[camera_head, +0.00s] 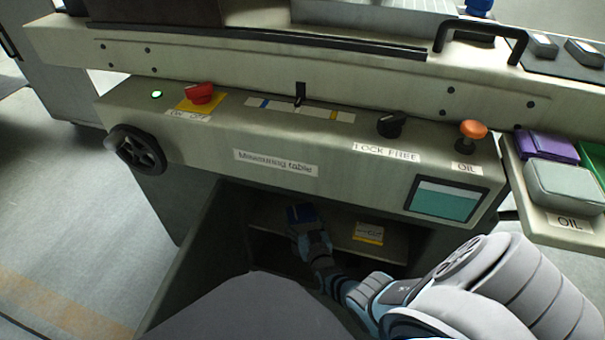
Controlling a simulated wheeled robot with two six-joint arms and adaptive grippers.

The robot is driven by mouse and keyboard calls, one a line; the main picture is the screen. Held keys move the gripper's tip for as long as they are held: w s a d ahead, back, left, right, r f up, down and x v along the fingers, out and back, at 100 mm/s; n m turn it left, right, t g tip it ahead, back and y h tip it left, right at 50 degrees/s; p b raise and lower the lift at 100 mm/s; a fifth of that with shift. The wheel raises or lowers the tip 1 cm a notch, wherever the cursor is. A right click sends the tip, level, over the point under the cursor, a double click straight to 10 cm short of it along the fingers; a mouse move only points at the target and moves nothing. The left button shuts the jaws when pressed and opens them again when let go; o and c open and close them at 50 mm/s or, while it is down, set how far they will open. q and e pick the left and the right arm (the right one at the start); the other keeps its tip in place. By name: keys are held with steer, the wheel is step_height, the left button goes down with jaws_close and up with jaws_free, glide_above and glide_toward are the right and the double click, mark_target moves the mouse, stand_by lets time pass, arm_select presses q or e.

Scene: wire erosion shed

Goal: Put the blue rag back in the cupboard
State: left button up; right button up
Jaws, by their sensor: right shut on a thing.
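The blue rag (301,212) is a small dark blue folded piece inside the open cupboard (270,207) under the measuring table. My right gripper (305,223) reaches into the cupboard and is shut on the rag. The rag is at the level of the cupboard's shelf (338,222); I cannot tell whether it touches the shelf. The fingertips are small and partly hidden by the gripper body. My left gripper is not in view.
A yellow labelled item (369,232) is on the shelf right of my gripper. The cupboard door (190,265) stands open at the left. Above are a red switch (200,93), a black knob (391,124) and an orange-topped knob (472,131). A side tray (541,218) holds a purple cloth.

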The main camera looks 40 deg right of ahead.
steer(key=shift+s+a+f, duration=0.1)
steer(key=shift+f, duration=0.15)
steer(key=o, duration=1.1)
steer(key=shift+f, duration=0.15)
steer(key=shift+c, duration=0.2)
steer(key=shift+a+f, duration=0.1)
steer(key=shift+s, duration=0.1)
steer(key=shift+r, duration=0.2)
